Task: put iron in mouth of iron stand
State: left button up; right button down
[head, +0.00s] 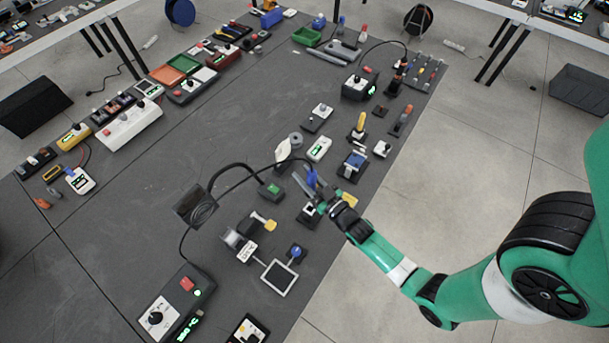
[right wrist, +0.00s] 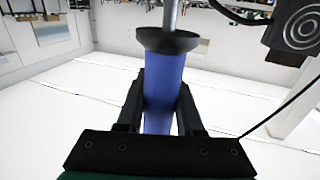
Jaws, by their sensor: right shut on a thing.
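My right gripper (head: 316,192) is shut on the iron, a tool with a blue handle (head: 311,178), above the right part of the dark mat. In the right wrist view the blue handle (right wrist: 163,95) stands upright between the two black fingers, with a dark collar and a thin metal shaft above it. My left gripper is not in view.
A black cable (head: 238,166) loops over the mat toward the iron. A black fan-like unit (head: 195,206), a green-screen box (head: 271,189), a station with a dial (head: 170,308) and a small framed plate (head: 279,277) stand around the holder. The mat's middle left is clear.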

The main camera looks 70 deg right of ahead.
jog(key=shift+f+b, duration=2.05)
jog(key=shift+f, duration=0.5)
jog(key=shift+f+b, duration=0.35)
jog(key=shift+b, duration=0.15)
notch_tip(320, 180, down, 8)
jog(key=b, duration=0.7)
jog(key=shift+r, duration=0.25)
dwell(1.0)
jog(key=shift+c, duration=2.3)
grip_release()
jog(key=shift+r, duration=0.1)
jog(key=p+v, duration=0.1)
jog(key=v, duration=1)
jog(key=shift+s, duration=0.25)
